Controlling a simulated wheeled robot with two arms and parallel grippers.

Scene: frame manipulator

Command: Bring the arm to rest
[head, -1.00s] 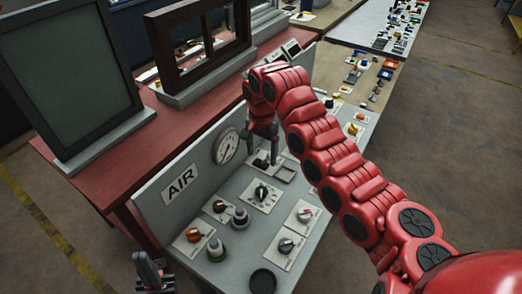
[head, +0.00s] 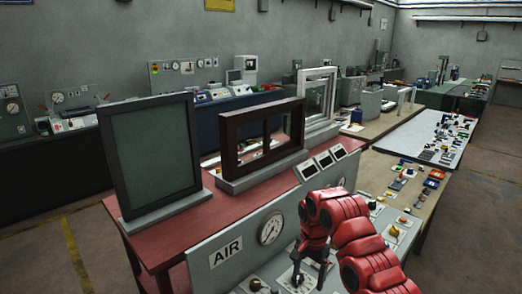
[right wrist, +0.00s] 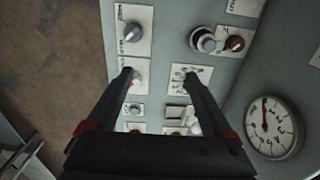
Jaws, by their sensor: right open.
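My right arm (head: 350,240) is red and segmented, and comes in from the lower right of the head view. It bends down over a grey control panel (head: 200,272) marked AIR. My right gripper (head: 305,268) points down over the panel's knobs. In the right wrist view my right gripper (right wrist: 158,75) has its two dark fingers well apart, with nothing held between them. Panel switches and knobs show past the fingertips; whether the tips touch the panel I cannot tell. My left arm and gripper are not in view.
A round gauge (head: 270,228) is beside the gripper; it also shows in the right wrist view (right wrist: 272,128). A dark-framed window (head: 262,140) and a grey-green framed board (head: 150,155) stand on the red table (head: 185,235). More benches lie behind. Floor is open at right.

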